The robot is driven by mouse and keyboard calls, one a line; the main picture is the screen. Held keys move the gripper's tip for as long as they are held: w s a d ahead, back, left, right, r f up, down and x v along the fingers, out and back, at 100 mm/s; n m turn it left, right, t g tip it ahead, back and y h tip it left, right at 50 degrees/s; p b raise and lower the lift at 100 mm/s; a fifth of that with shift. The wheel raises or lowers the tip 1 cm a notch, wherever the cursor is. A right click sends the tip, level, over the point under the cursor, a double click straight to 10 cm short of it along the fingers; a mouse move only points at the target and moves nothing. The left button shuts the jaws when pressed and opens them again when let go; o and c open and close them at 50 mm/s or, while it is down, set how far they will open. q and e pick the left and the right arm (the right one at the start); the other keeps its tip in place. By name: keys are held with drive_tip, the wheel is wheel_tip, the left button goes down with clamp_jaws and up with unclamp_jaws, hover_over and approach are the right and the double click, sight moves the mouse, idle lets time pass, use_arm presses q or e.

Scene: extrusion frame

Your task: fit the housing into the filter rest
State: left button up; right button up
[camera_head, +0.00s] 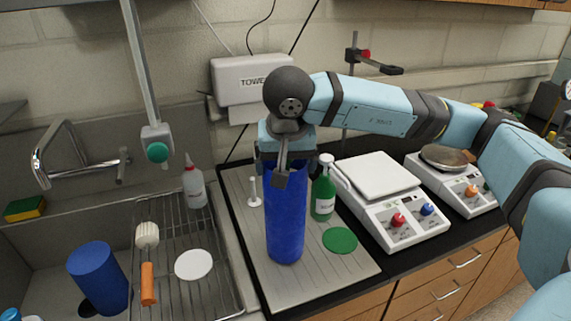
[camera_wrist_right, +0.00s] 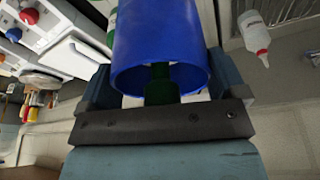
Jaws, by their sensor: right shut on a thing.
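The tall blue cylinder, which I take as the housing (camera_head: 286,220), is upright over the ribbed grey draining board. I cannot tell whether its bottom touches the board. My right gripper (camera_head: 284,172) is shut on its upper end from above. The right wrist view shows the housing (camera_wrist_right: 158,35) between the two fingers, its open mouth facing the palm. A dark green piece (camera_wrist_right: 160,85) shows in that mouth; its lower part is hidden. A second, shorter blue cylinder (camera_head: 98,277) leans in the sink at left. I cannot single out the filter rest. My left gripper is not in view.
A green bottle (camera_head: 323,192) stands close right of the housing, with a green disc (camera_head: 340,240) in front. A small white stand (camera_head: 253,192) is at its left. Balances (camera_head: 388,200) stand right. The wire rack (camera_head: 215,285) holds a white disc (camera_head: 194,264), brush (camera_head: 148,270) and squeeze bottle (camera_head: 194,186).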

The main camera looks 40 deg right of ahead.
drive_tip(key=shift+f+b, duration=0.3)
drive_tip(key=shift+f, duration=0.1)
drive_tip(key=o, duration=1.2)
drive_tip(key=shift+o, duration=0.2)
